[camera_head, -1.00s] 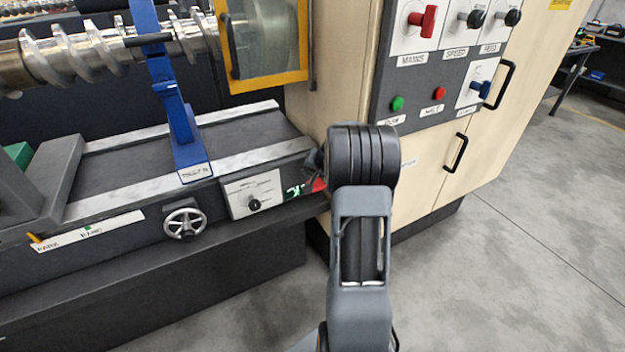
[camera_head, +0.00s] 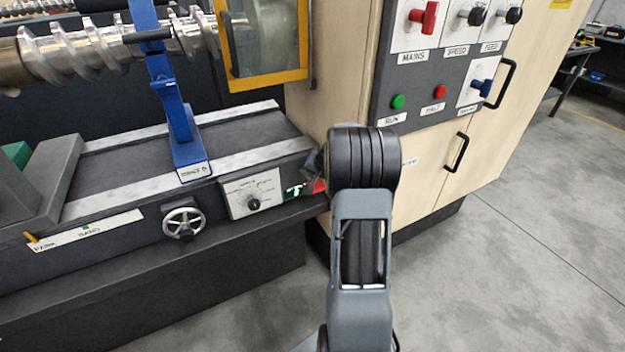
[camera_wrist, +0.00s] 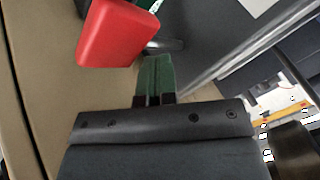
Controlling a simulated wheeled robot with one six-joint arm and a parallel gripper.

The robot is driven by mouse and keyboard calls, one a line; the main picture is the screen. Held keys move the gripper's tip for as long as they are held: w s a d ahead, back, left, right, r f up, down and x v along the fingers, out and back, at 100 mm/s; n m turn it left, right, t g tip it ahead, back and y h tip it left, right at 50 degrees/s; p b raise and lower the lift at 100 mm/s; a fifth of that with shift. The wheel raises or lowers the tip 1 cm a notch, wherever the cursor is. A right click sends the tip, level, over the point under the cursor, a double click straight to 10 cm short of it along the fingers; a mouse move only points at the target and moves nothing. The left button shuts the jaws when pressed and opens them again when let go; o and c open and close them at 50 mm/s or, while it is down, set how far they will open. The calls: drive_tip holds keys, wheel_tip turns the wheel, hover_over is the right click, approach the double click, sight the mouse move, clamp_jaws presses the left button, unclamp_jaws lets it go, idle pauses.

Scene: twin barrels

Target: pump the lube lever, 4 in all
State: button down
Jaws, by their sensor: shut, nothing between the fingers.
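A red block-shaped handle (camera_wrist: 118,33), which looks like the lube lever's grip, fills the upper left of the wrist view. A small part of a red thing (camera_head: 319,186) shows in the head view, mostly hidden behind my arm. My gripper (camera_wrist: 157,62) has green fingers, shut together with nothing between them. The fingertips are just below and right of the red handle in the wrist view; I cannot tell whether they touch it.
A handwheel (camera_head: 183,222) is on the machine bed's front, left of the dial panel. A blue steady stand (camera_head: 188,135) is on the bed. The beige cabinet (camera_head: 420,175) with switches and handles stands right of my arm. Open floor lies at the right.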

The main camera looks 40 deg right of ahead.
drive_tip(key=shift+s+f+b, duration=0.15)
drive_tip(key=shift+f+b, duration=0.85)
drive_tip(key=shift+f, duration=0.05)
idle(1.3)
drive_tip(key=shift+r, duration=0.15)
drive_tip(key=shift+w+r+p, duration=0.15)
drive_tip(key=shift+r+p, duration=0.5)
drive_tip(key=shift+r, duration=0.3)
drive_tip(key=shift+w+r+p, duration=0.15)
drive_tip(key=shift+r+p, duration=0.5)
drive_tip(key=shift+r, duration=0.25)
drive_tip(key=r+p, duration=0.2)
drive_tip(key=r, duration=0.1)
drive_tip(key=r+p, duration=0.1)
drive_tip(key=r, duration=0.1)
drive_tip(key=shift+w+p, duration=0.35)
drive_tip(key=shift+f, duration=0.1)
